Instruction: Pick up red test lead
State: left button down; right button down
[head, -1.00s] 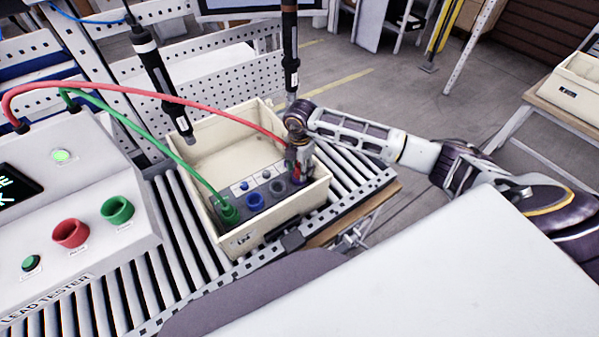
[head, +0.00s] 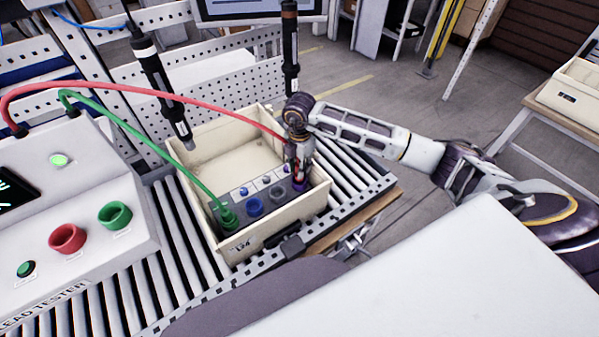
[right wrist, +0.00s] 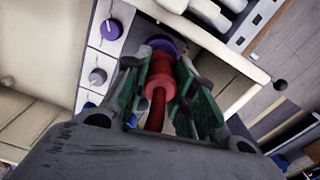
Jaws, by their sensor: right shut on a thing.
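The red test lead (head: 180,97) arcs from the lead tester (head: 70,200) at the left across to the box in the cream bin (head: 182,152). My right gripper (head: 299,176) is over the bin's right side. In the right wrist view my right gripper (right wrist: 163,88) is shut on the red plug (right wrist: 160,72) of the lead, one finger on each side. The plug's end is at a purple socket on the grey box (head: 234,190); I cannot tell how deep it sits. My left gripper is not in view.
The green lead (head: 140,133) runs to a plug at the box's left end. Two hanging screwdrivers (head: 168,95) (head: 290,50) are behind the bin. The bin stands on a roller conveyor (head: 352,165). Red (head: 67,238) and green (head: 115,214) cups are on the tester.

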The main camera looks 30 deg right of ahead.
jog(key=shift+r+b, duration=0.45)
jog(key=shift+r, duration=2.75)
